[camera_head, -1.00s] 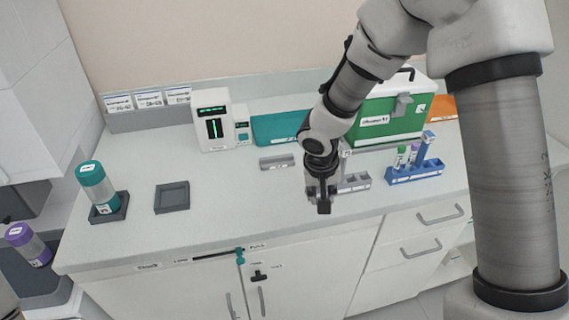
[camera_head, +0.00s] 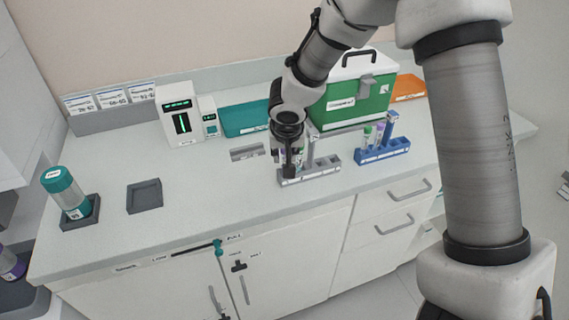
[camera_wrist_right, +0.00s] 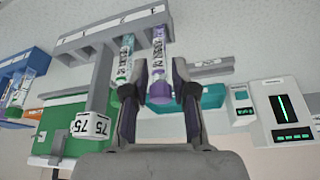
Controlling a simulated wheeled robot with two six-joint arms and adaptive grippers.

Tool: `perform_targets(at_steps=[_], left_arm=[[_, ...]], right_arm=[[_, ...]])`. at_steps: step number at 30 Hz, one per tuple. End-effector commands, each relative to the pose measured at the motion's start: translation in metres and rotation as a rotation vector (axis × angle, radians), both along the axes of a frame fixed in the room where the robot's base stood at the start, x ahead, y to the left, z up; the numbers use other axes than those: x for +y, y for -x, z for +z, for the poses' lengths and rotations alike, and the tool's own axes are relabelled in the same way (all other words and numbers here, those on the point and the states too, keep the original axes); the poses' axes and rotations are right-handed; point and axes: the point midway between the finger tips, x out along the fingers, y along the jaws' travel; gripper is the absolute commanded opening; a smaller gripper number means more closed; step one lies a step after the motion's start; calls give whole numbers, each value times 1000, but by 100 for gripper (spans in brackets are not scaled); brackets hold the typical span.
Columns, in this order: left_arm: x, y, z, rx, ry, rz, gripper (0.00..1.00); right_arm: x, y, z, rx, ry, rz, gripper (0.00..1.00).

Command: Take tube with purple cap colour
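In the right wrist view, a clear labelled tube with a purple cap (camera_wrist_right: 160,91) stands in the grey rack (camera_wrist_right: 85,42), a green-capped tube (camera_wrist_right: 125,75) beside it. My right gripper (camera_wrist_right: 159,75) is open, one finger on each side of the purple-capped tube; I see no clear contact. In the head view, my right gripper (camera_head: 289,165) is at the left end of the grey rack (camera_head: 322,176) and mostly hides these tubes. Another purple-capped tube (camera_head: 379,135) stands in the blue rack (camera_head: 385,154), next to a green-capped one (camera_head: 367,135). My left gripper is not in view.
A post with a "75" cube (camera_wrist_right: 91,125) rises from the grey rack close to my right gripper. A green case (camera_head: 358,102) and white device (camera_head: 180,117) stand behind. A teal-capped jar (camera_head: 63,190) is at left.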

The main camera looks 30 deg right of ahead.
Motion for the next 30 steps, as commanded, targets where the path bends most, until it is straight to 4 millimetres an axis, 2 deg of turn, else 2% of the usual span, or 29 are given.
perform_targets(at_steps=[1,2,3,14,17,24,30], left_arm=[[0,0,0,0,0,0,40],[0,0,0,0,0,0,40],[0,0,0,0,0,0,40],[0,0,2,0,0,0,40],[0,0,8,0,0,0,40],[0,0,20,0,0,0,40],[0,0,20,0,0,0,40]], right_arm=[[0,0,0,0,0,0,16],[0,0,0,0,0,0,5],[0,0,0,0,0,0,0],[0,0,5,-1,0,0,0],[0,0,21,-2,1,-2,0],[0,0,79,-4,-1,-2,0],[0,0,100,0,0,-1,0]])
